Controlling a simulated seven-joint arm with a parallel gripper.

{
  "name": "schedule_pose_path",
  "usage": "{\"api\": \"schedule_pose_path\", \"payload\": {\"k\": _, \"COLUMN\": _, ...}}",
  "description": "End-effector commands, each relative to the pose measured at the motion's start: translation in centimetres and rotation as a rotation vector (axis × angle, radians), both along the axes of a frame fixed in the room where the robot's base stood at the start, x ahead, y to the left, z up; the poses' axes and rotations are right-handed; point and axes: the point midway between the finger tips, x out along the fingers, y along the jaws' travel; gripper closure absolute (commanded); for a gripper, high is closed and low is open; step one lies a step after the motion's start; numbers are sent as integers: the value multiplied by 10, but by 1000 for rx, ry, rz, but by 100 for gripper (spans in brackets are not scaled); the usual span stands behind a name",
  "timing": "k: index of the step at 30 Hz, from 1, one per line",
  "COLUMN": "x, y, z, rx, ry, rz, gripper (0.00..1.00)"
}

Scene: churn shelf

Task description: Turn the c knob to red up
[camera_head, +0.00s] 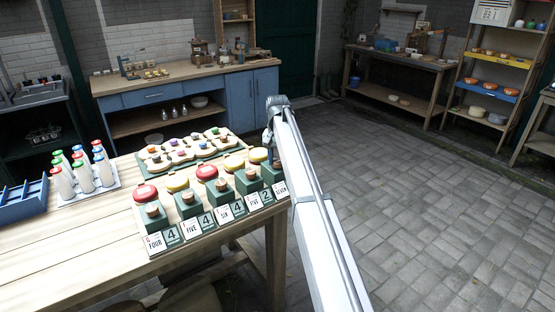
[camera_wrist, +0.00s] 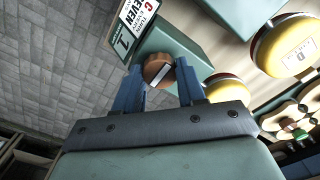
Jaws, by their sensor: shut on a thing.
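The c knob (camera_wrist: 158,70) is a round wooden knob with a pale bar on its face, on a green box (camera_wrist: 165,42) at the right end of a row. The box's card (camera_wrist: 135,20) shows "C", "SEVEN" and a "1". In the head view that end box (camera_head: 271,175) is partly covered by my arm. My gripper (camera_wrist: 158,85) has its blue fingers on both sides of the knob and is shut on it. In the head view the gripper (camera_head: 268,140) is small and the grip is hard to see. No red mark shows on the knob.
Several similar green boxes with wooden knobs stand left along the table (camera_head: 100,240), with red and yellow round pieces (camera_head: 206,172) behind them. A board with small coloured pieces (camera_head: 185,150), capped bottles (camera_head: 82,172) and a blue tray (camera_head: 22,200) stand farther off. Floor right is clear.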

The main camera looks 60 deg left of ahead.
Motion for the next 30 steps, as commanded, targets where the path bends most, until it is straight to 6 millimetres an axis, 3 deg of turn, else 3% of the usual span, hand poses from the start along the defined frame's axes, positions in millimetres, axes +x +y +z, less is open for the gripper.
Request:
{"api": "schedule_pose_path", "payload": {"k": 7, "x": 0, "y": 0, "z": 0, "rx": 0, "ry": 0, "rz": 0, "gripper": 91}}
{"api": "schedule_pose_path", "payload": {"k": 19, "x": 0, "y": 0, "z": 0, "rx": 0, "ry": 0, "rz": 93, "gripper": 91}}
{"api": "schedule_pose_path", "payload": {"k": 30, "x": 0, "y": 0, "z": 0, "rx": 0, "ry": 0, "rz": 403, "gripper": 91}}
